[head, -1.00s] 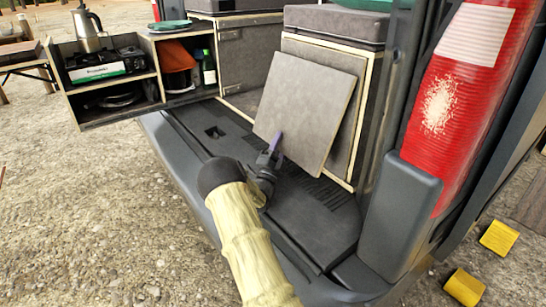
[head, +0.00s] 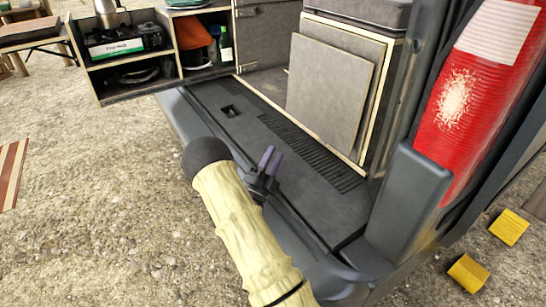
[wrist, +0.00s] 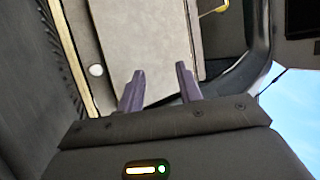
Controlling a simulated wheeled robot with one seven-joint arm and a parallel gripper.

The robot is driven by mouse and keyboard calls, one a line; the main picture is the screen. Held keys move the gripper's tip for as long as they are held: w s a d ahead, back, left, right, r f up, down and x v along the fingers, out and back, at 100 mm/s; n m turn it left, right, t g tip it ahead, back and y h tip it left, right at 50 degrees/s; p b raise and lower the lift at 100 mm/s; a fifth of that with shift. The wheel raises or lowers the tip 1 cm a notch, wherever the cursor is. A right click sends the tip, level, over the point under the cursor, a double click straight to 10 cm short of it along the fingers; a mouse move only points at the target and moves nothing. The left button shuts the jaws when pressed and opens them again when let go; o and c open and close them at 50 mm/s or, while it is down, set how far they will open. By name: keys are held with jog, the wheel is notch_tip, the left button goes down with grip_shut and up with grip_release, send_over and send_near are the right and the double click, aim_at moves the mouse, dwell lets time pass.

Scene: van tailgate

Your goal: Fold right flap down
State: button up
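The right flap looks to be the grey square panel (head: 326,88) on the front of the right-hand box in the van's rear. It stands nearly upright, close in front of another pale-edged panel. In the wrist view a grey panel (wrist: 150,40), seemingly the same flap, lies beyond my fingers. My gripper (head: 270,157) is over the tailgate sill, left of and below the flap, apart from it. It also shows in the wrist view (wrist: 160,78), where its two purple fingers are spread with nothing between them.
A dark ribbed sill (head: 300,150) runs below the flap. The red tail light (head: 470,90) and van body bound the right. A kitchen box with a stove (head: 125,42) swings out at left. Yellow blocks (head: 508,227) lie on gravel at right.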

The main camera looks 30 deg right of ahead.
jog(key=shift+s+a, duration=0.1)
jog(key=c, duration=0.5)
jog(key=shift+w+y, duration=0.3)
grip_shut()
jog(key=a+f+n+g+y, duration=0.1)
jog(key=a+n+g+y, duration=0.1)
jog(key=a+n+y, duration=1.15)
jog(key=s+a+n+g+y, duration=0.3)
jog(key=s+n, duration=0.3)
jog(key=s, duration=0.4)
jog(key=s+a+r+n+g+y+p, duration=0.1)
jog(key=s+a+n+g+y, duration=0.3)
jog(key=s+n, duration=0.3)
jog(key=s, duration=0.4)
jog(key=shift+a+r+g, duration=0.15)
jog(key=shift+r+g, duration=0.1)
jog(key=shift+g, duration=0.15)
